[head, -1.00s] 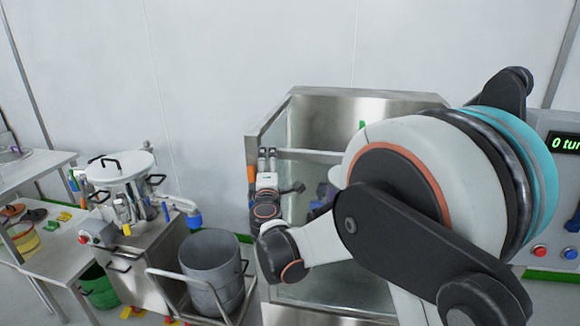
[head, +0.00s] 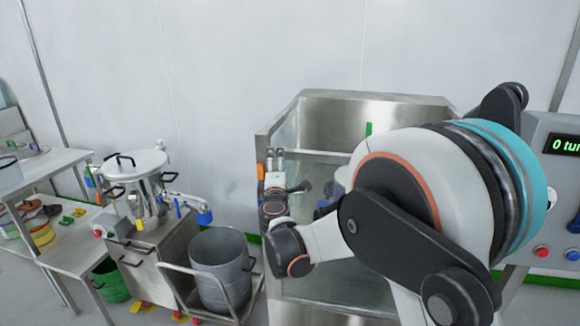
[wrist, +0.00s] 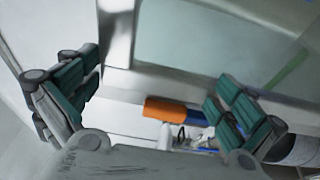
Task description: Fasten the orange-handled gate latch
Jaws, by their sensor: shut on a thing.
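The orange latch handle (head: 261,172) is at the left front edge of a steel-framed enclosure (head: 375,106) with clear panels. In the wrist view the orange handle (wrist: 172,112) lies crosswise in front of a pale frame bar, between the finger pads. My gripper (head: 275,153) is at the handle, beside the enclosure's left edge. Contact on the left side is not clear. The rest of the latch is hidden.
A grey bin (head: 221,262) on a trolley stands left of the enclosure. Further left are a lidded steel vessel (head: 135,170) on a cabinet and tables with small items. A control panel (head: 560,175) stands at right. My arm hides much of the enclosure.

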